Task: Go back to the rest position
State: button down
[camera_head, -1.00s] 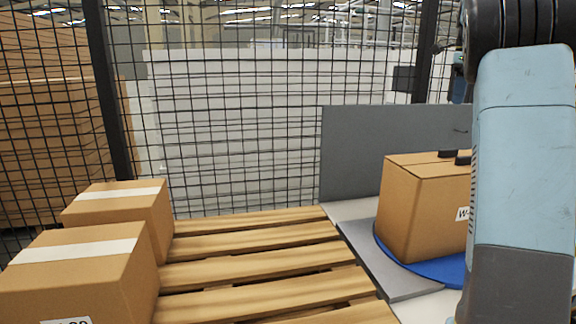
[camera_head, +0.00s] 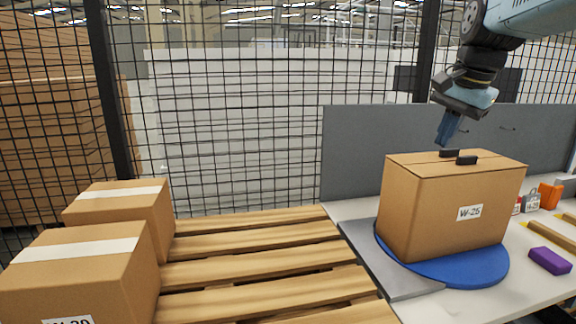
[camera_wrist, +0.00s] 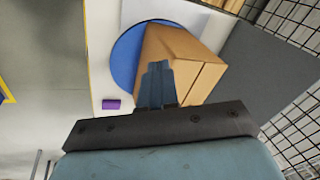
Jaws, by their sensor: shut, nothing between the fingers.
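Two taped boxes (camera_head: 118,208) stand on the wooden pallet (camera_head: 262,250) at left. A grey panel (camera_head: 350,150) and mesh fence (camera_head: 250,120) stand behind.

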jog(key=s+a+f+n+t, duration=0.1)
jog(key=s+a+f+n, duration=0.3)
jog(key=s+f+n, duration=0.1)
jog(key=s+a+f+n+t, duration=0.1)
jog(key=s+a+f+n, duration=0.3)
jog(key=s+f, duration=0.3)
jog(key=shift+s+n+h, duration=0.3)
jog(key=shift+s+n, duration=0.4)
